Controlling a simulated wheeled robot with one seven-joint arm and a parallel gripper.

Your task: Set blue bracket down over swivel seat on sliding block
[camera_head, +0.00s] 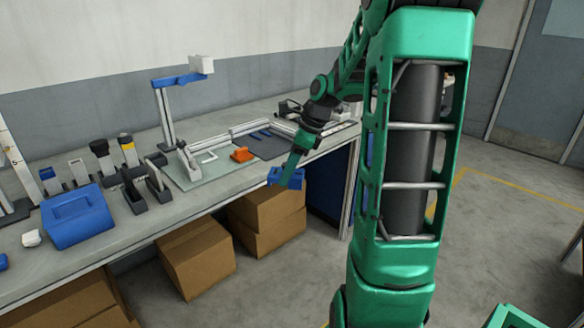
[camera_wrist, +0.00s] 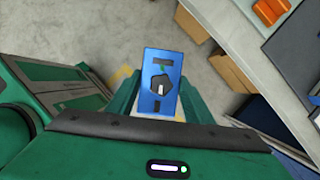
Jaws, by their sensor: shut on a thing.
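My gripper (camera_head: 291,169) is shut on the blue bracket (camera_head: 284,180) and holds it in the air just off the bench's front edge. In the wrist view the bracket (camera_wrist: 174,86) is a flat blue plate between the two green fingers, with a dark many-sided opening in its middle and a slot near each end. An orange block (camera_head: 242,155) sits on the bench to the left of my gripper, near a metal rail; it also shows at the top right of the wrist view (camera_wrist: 268,10). I cannot tell whether it is the sliding block, and I cannot make out the swivel seat.
A pale green mat (camera_head: 205,176) and a long metal rail (camera_head: 236,132) lie on the bench. A stand (camera_head: 165,115) with a blue arm rises behind them. A blue bin (camera_head: 75,217) and several dark holders are at left. Cardboard boxes (camera_head: 196,262) stand below the bench.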

